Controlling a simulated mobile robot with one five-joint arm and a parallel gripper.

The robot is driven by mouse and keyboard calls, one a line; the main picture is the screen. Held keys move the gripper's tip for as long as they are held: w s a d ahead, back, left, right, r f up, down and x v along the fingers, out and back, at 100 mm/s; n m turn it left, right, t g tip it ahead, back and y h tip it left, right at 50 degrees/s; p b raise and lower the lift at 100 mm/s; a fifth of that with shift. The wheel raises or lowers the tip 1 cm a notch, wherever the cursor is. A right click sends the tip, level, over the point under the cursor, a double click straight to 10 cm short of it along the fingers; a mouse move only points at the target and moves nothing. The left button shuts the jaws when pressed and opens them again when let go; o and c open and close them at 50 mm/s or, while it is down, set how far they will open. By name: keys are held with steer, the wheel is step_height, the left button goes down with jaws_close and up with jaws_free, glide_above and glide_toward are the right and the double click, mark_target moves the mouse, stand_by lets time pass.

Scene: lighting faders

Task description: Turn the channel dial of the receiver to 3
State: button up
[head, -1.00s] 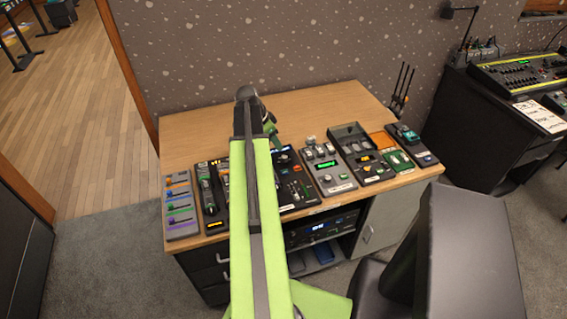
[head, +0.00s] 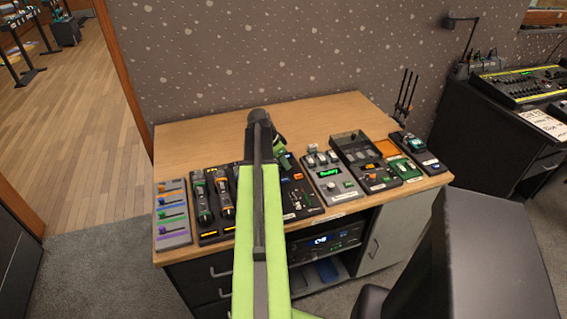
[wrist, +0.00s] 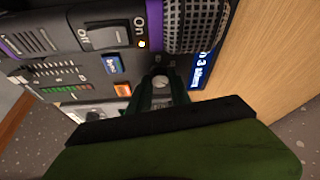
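In the wrist view, a small round pale knob (wrist: 160,81) sits between the fingertips of my gripper (wrist: 161,88), which also shows green in the head view (head: 279,145). The fingers are around or just over the knob; I cannot tell whether they touch it. The dark panel (wrist: 88,58) beside it has an On/Off switch (wrist: 105,36) and a slider scale. A blue strip (wrist: 205,65) shows a partly readable text with a 3. I cannot tell for sure which unit is the receiver; in the head view my arm hides the one under the gripper.
Several control units stand in a row on the wooden desk (head: 190,125). Two handheld microphones (head: 226,200) lie left of my arm. A grey panel with a green display (head: 328,173) is to the right. The back of the desk is clear up to the wall.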

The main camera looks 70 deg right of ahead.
jaws_close()
steer(key=shift+n, duration=0.4)
steer(key=o, duration=0.7)
jaws_free()
